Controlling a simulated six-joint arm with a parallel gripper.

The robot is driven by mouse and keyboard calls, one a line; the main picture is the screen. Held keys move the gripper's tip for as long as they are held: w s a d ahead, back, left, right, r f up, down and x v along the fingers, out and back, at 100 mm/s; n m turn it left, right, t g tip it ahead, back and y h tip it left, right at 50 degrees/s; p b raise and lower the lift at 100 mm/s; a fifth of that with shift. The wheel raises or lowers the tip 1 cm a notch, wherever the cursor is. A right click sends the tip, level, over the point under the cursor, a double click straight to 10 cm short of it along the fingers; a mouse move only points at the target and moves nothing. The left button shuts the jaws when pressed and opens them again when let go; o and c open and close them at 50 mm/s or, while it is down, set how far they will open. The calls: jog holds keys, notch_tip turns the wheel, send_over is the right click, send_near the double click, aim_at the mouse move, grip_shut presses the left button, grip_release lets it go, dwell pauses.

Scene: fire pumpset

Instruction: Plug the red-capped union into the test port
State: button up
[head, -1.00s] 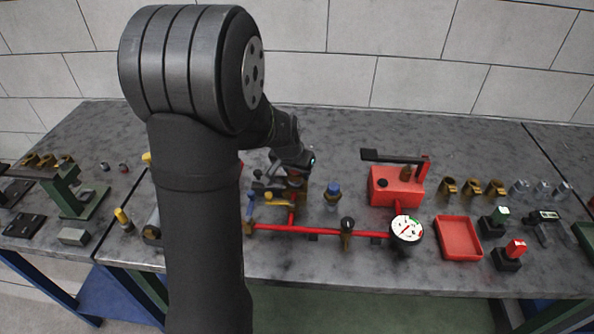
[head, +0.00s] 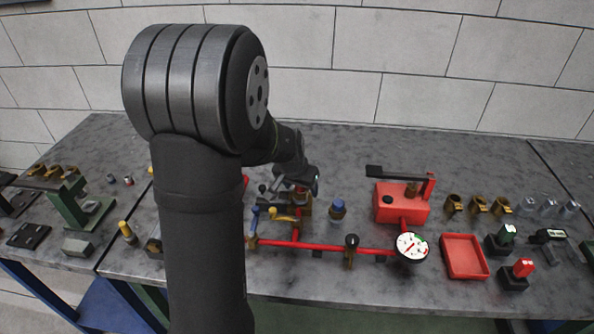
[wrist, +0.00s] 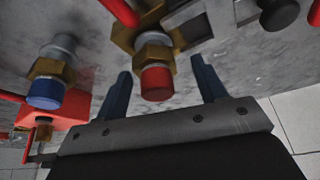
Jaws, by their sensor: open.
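The red-capped union (wrist: 155,80) has a brass hex nut and a red end. In the wrist view it lies between my gripper's two spread fingers, and it looks seated at a brass fitting (wrist: 125,35). My gripper (wrist: 163,82) is open around it, with gaps on both sides and no visible grip. I cannot tell which opening is the test port.
A blue-capped union (head: 338,208) stands just right of my gripper; the wrist view shows it at left (wrist: 48,85). A red pump box (head: 400,204), a gauge (head: 411,247) and a red tray (head: 464,257) lie further right. Valve handles (head: 283,213) crowd the left side.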

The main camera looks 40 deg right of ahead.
jog(key=v, duration=1.6)
jog(key=shift+r, duration=0.4)
jog(key=shift+s+f, duration=0.1)
jog(key=shift+s, duration=0.05)
jog(key=x, duration=1.7)
jog(key=shift+d+f, duration=0.15)
